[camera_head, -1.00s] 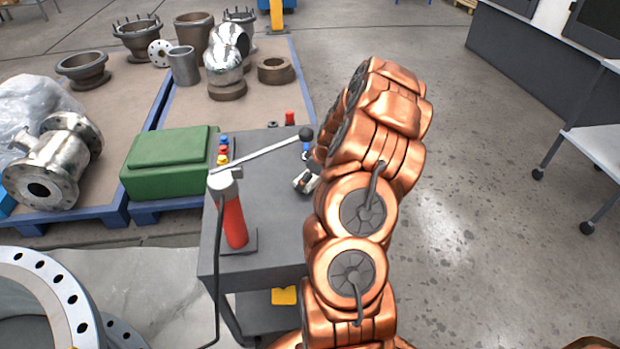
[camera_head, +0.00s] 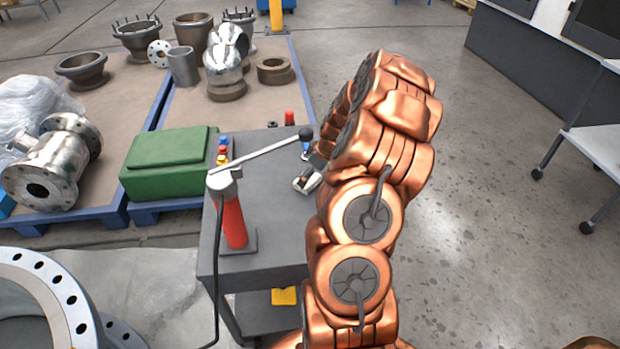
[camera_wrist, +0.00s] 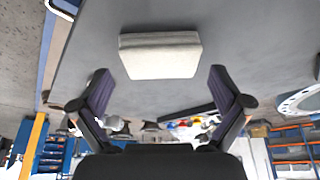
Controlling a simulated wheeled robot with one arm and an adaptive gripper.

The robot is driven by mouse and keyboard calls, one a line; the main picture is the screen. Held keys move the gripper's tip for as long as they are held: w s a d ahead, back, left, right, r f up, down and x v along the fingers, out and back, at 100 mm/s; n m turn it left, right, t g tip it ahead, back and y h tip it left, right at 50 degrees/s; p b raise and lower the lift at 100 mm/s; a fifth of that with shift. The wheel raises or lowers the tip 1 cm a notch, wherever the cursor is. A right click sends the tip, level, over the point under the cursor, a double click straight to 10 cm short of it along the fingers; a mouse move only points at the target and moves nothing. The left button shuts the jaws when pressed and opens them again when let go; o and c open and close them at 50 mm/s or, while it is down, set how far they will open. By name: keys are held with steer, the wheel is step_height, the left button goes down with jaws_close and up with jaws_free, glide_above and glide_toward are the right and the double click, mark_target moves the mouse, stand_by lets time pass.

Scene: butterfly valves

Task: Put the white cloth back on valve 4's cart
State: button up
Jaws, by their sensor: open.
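The white cloth (camera_wrist: 160,55) is a folded, pale block in the wrist view. It appears to lie on a flat grey surface, which looks like the top of the grey cart (camera_head: 270,230). My gripper (camera_wrist: 160,76) is open. Its two dark fingers stand apart on either side of the cloth's near edge, and nothing is clamped between them.
Pallets with metal valve parts are behind.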

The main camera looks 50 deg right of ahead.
steer(key=v, duration=0.9)
steer(key=shift+r+b, duration=0.25)
steer(key=shift+b, duration=0.2)
steer(key=shift+s, duration=0.1)
